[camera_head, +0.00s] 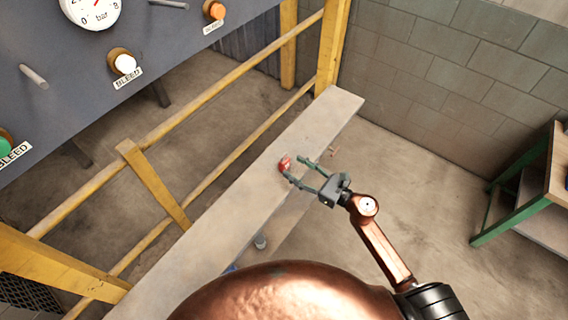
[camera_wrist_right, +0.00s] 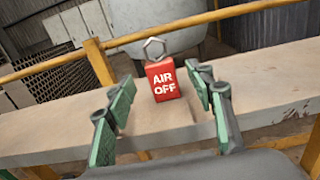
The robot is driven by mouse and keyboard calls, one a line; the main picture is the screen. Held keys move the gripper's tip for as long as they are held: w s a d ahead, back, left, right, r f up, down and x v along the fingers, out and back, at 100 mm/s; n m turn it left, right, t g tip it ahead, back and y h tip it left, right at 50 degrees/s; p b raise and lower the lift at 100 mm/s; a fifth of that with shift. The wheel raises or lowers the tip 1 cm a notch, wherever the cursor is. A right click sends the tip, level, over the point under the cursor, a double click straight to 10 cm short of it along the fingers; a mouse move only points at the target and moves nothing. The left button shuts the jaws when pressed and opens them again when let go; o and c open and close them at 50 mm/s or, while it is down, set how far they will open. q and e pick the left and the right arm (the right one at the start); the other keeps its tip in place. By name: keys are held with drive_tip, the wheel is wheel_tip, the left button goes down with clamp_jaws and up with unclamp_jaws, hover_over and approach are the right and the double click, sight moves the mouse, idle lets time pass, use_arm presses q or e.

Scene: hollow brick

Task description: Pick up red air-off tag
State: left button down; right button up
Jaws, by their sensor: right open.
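The red air-off tag (camera_head: 285,164) lies on the narrow beige shelf (camera_head: 208,216) in the head view. In the right wrist view the tag (camera_wrist_right: 164,80) is a red block with white "AIR OFF" lettering and a grey hexagonal ring at its top. My right gripper (camera_head: 296,170) is open, its fingers pointing toward the tag. In the right wrist view the tag shows between and beyond the open green-padded fingers (camera_wrist_right: 165,100); no contact can be made out. My left gripper is not in view.
A yellow rail (camera_head: 215,92) runs along the shelf's far side, before a grey panel (camera_head: 60,60) with a gauge and bleed knobs. A green-framed bench (camera_head: 512,190) stands at right.

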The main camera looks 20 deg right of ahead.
sight(287, 163)
drive_tip(key=p+x, duration=0.1)
drive_tip(key=x, duration=0.3)
drive_tip(key=shift+w+a, duration=0.25)
drive_tip(key=shift+w+a+f, duration=0.1)
drive_tip(key=shift+w+a, duration=0.15)
drive_tip(key=shift+w, duration=0.1)
drive_tip(key=c, duration=0.3)
drive_tip(key=shift+s, duration=0.1)
drive_tip(key=c, duration=0.9)
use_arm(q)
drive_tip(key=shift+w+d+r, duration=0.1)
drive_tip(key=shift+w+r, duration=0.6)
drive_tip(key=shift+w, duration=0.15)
use_arm(e)
drive_tip(key=shift+o, duration=0.2)
